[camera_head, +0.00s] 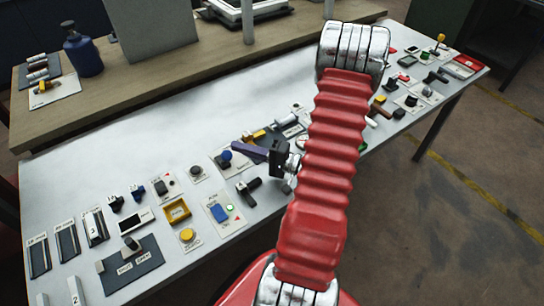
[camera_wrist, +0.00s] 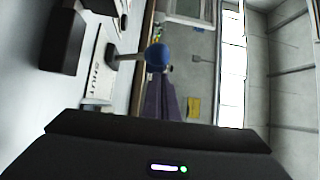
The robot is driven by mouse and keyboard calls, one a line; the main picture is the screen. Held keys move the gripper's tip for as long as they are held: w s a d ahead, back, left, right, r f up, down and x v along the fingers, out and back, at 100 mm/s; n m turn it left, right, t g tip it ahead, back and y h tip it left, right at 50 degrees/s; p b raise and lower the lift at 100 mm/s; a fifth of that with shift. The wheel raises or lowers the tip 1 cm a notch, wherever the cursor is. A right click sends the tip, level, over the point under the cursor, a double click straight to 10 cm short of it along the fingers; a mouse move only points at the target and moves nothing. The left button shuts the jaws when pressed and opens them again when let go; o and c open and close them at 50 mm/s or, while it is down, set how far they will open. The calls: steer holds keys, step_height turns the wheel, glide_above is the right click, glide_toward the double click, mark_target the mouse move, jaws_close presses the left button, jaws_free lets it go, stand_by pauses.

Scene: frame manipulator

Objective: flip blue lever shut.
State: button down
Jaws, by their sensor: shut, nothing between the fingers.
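The blue lever has a round blue knob (camera_head: 226,155) and stands on a white plate in the middle of the table. In the wrist view its blue knob (camera_wrist: 158,54) sits on a grey stem reaching out from a dark mount. A white plate edge (camera_wrist: 97,72) there bears the word SHUT. In the wrist view my gripper (camera_wrist: 158,130) is a dark bar across the bottom, below the knob.
A black lever (camera_head: 248,189) and a blue-button plate (camera_head: 222,212) are nearer the front. Other switches crowd the white table (camera_head: 85,180). A wooden bench (camera_head: 190,88) stands behind.

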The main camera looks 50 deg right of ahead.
steer(key=v, duration=1.1)
steer(key=shift+s+d+f, duration=0.1)
steer(key=shift+s+f, duration=0.05)
steer(key=shift+s, duration=0.1)
stand_by(0.3)
steer(key=w+a+r+n+g+y, duration=0.1)
steer(key=a, duration=0.1)
steer(key=w+a+n+g+y, duration=0.1)
steer(key=a, duration=0.1)
steer(key=w+a+r+n+g+y, duration=0.1)
steer(key=a+y, duration=0.1)
steer(key=shift+a+r+g, duration=0.35)
steer(key=shift+r+g, duration=0.05)
steer(key=a+r+n+g, duration=0.4)
steer(key=a+n+g, duration=0.2)
steer(key=a+g, duration=0.7)
steer(key=s+a+r+n+t+h, duration=0.2)
steer(key=a+r+n+t+h, duration=0.2)
steer(key=a+r+h, duration=0.5)
step_height(320, 180, up, 4)
steer(key=shift+s+a+f+n+t+h, duration=0.1)
steer(key=shift+s+a+n+t+h, duration=0.3)
steer(key=shift+t+h, duration=0.2)
steer(key=shift+d, duration=0.1)
